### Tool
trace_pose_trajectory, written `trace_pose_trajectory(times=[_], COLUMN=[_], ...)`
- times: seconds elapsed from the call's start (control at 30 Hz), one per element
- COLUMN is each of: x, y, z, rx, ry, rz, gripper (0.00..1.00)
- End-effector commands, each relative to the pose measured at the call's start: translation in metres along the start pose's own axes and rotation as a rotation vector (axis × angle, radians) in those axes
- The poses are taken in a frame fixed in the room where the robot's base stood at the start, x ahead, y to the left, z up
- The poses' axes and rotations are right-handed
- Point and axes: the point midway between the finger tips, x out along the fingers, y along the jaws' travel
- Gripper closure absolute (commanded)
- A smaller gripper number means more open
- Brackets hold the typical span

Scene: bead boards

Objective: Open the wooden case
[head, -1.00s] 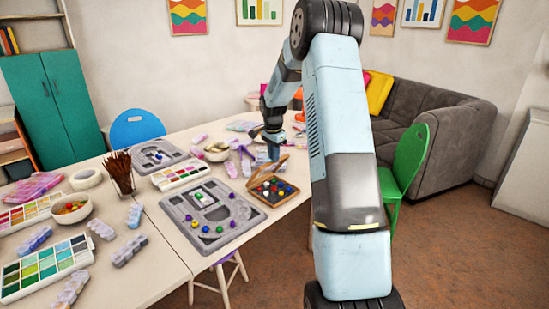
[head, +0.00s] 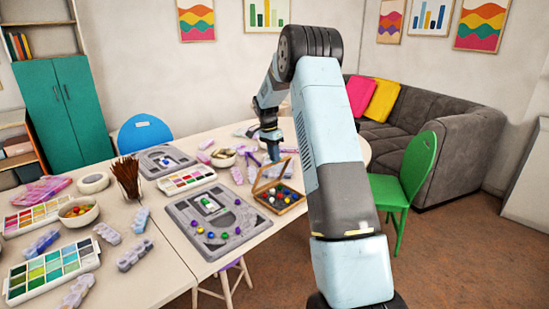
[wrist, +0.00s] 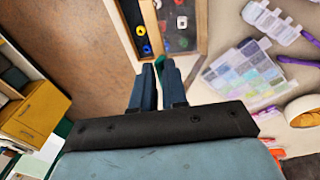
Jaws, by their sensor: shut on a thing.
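The wooden case (head: 294,207) lies on the table beyond the bead board, with several colored beads inside. Its lid (head: 263,177) stands raised at the far side, well up from the base. My gripper (head: 272,158) points down at the lid's upper edge and is shut on the lid. In the wrist view my fingers (wrist: 162,68) are nearly together at the end of the case, whose wooden rim (wrist: 121,24) and beads show beyond them. The exact contact is partly hidden behind the fingers.
A grey bead board (head: 182,212) with several beads lies nearer on the table. A green chair (head: 410,178) stands at the right. The floor at the right is clear.

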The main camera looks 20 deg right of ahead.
Motion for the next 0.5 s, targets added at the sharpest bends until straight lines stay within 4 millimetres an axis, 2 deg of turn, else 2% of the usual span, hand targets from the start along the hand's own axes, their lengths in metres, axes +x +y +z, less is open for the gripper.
trace_pose_trajectory(times=[0.23,0.5], x=[0.001,-0.005], y=[-0.002,-0.021], z=[-0.001,0.001], rx=[-0.001,-0.010], ry=[0.001,0.005], rz=[0.010,0.099], gripper=[1.00,1.00])
